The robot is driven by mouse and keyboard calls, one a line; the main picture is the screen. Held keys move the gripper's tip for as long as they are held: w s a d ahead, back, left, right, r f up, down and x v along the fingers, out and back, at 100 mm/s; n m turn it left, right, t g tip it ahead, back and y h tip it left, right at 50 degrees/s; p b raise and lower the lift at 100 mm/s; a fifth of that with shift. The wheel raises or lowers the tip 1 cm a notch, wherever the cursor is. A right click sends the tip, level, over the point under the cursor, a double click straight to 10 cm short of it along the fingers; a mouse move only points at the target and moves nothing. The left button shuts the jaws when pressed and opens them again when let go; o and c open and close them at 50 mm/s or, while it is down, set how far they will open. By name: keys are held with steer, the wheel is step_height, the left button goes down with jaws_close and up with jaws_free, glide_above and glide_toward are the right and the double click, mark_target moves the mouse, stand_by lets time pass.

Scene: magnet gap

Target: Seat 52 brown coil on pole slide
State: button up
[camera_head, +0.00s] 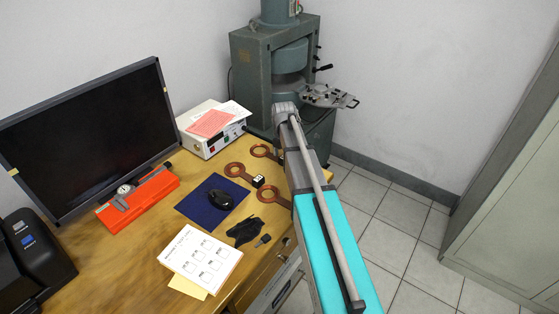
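Three brown ring-shaped coils with flat tabs lie on the right part of the wooden desk: one at the back (261,151), one in the middle (235,169), and one at the front (269,194), partly beside my arm. A small black-and-white block (258,181) sits by the middle coil. No number is readable on any coil. The large green magnet machine (250,75) stands behind the desk. A grey metal plate with knobs and a handle (327,96) juts from its right side; I cannot tell if this is the pole slide. My arm reaches toward the machine; my gripper does not show.
A grey cabinet (510,190) stands right; tiled floor between is clear.

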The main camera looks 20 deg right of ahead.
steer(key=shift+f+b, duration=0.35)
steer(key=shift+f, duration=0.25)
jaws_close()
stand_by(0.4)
